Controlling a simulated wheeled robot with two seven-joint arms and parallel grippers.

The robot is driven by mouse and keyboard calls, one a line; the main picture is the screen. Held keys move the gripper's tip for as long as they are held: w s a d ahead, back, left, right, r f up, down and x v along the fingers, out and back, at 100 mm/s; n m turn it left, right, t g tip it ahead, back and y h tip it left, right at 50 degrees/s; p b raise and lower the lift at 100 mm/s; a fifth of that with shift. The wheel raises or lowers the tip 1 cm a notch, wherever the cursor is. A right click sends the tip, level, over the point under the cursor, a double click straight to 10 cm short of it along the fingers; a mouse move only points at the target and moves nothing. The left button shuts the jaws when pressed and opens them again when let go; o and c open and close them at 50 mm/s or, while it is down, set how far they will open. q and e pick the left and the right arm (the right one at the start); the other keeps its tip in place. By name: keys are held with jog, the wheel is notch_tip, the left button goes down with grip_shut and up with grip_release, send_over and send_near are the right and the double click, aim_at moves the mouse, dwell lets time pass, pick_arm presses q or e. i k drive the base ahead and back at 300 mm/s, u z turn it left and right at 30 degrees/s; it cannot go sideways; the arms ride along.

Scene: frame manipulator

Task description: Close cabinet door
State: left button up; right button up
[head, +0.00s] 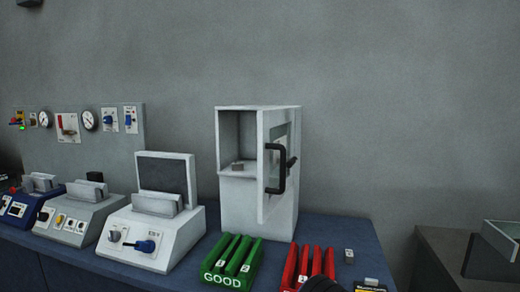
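The cabinet (237,205) is a tall white box standing at the back of the blue table. Its door (277,205) is hinged on the right side and stands open, swung out toward me. The door has a glass pane and a black bar handle (281,172). A small grey block (238,165) sits on the shelf inside the open compartment. No gripper fingers show. A dark rounded shape cuts into the bottom edge in front of the red rack; it may be part of my arm, but I cannot tell which.
A green rack (229,280) marked GOOD and a red rack (303,262) stand in front of the cabinet. White and blue devices with knobs (152,238) fill the table's left, before a gauge panel (75,135). A small grey item (348,256) lies at right.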

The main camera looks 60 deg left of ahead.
aim_at(268, 198)
jog(key=u, duration=0.8)
jog(key=i, duration=0.75)
jog(key=u, duration=0.85)
